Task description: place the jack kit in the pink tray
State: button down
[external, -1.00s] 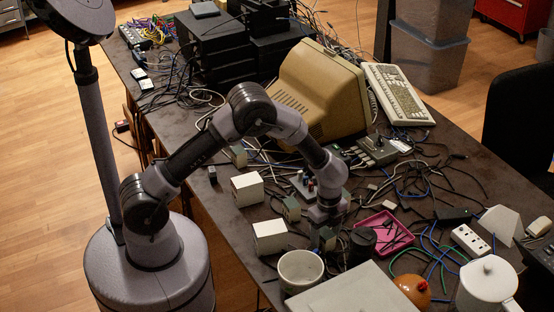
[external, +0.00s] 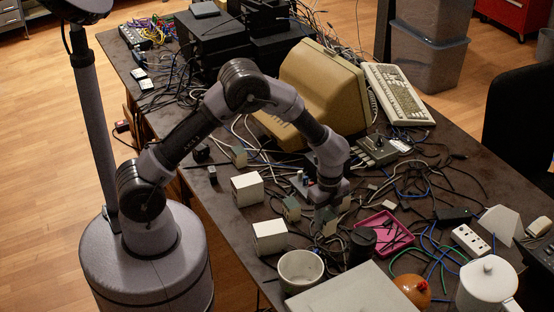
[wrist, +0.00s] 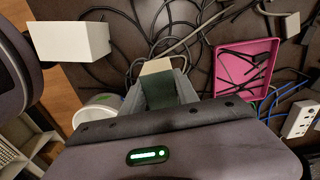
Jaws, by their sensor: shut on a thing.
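A small dark green and beige box, which I take to be the jack kit (external: 329,226), is between the jaws of my gripper (external: 326,210). In the wrist view its beige face (wrist: 155,67) and dark green side show between the fingers, and its lower part is hidden. My gripper is shut on it, and it seems just above the dark table. The pink tray (external: 372,223) lies to the right of my gripper, with dark cables or thin pieces in it. It also shows at the upper right of the wrist view (wrist: 229,70).
A white box (external: 270,237) and a white cup (external: 300,268) stand left of and in front of my gripper. A dark round container (external: 362,243) stands beside the tray. Similar green and beige boxes (external: 291,208) stand nearby. Loose cables cover much of the table.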

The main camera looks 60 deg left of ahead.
jog(key=shift+w+d+f+m, duration=0.1)
jog(key=shift+w+f+m, duration=0.1)
jog(key=shift+f, duration=0.3)
jog(key=shift+w+d+f+m, duration=0.1)
jog(key=shift+w+f, duration=0.05)
jog(key=shift+f, duration=0.35)
jog(key=b, duration=0.3)
send_near(372, 222)
jog(key=s+d, duration=0.1)
jog(key=s+d+f, duration=0.1)
jog(key=s+d, duration=0.1)
jog(key=shift+s+d+f, duration=0.25)
jog(key=shift+s+f, duration=0.05)
jog(key=shift+f, duration=0.1)
jog(key=shift+w+f+b, duration=0.1)
jog(key=shift+f+b, duration=0.8)
jog(key=shift+f, duration=0.75)
jog(key=shift+f, duration=0.2)
jog(key=c, duration=0.9)
grip_release()
jog(key=shift+r, duration=0.15)
